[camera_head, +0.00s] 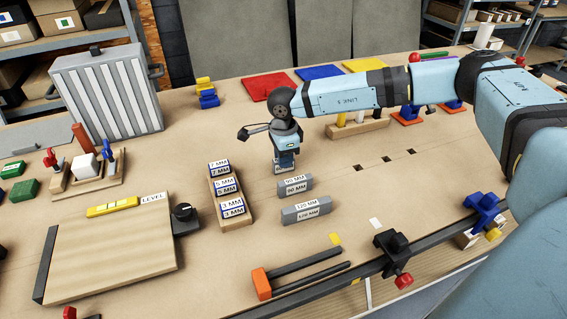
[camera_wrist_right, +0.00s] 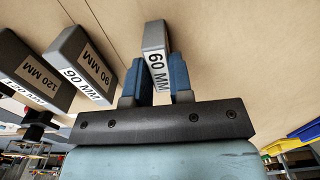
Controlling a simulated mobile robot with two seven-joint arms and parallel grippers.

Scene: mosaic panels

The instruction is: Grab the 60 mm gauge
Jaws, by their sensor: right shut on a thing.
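The 60 mm gauge (camera_wrist_right: 156,58) is a small grey block with a white "60 MM" label. In the right wrist view it sits between the two blue fingers of my right gripper (camera_wrist_right: 155,84), which is shut on it. In the head view my right gripper (camera_head: 284,164) points down at the table behind the 90 mm gauge (camera_head: 295,185), and it hides most of the 60 mm gauge. The 120 mm gauge (camera_head: 306,210) lies in front of the 90 mm one. I cannot tell whether the held gauge touches the table. My left gripper is not in view.
A wooden block with 7, 5 and 3 MM labels (camera_head: 230,196) stands left of the gauges. A yellow level (camera_head: 112,207) lies on a wooden board further left. Clamps (camera_head: 390,243) sit on a dark rail at the front. The table right of the gauges is mostly clear.

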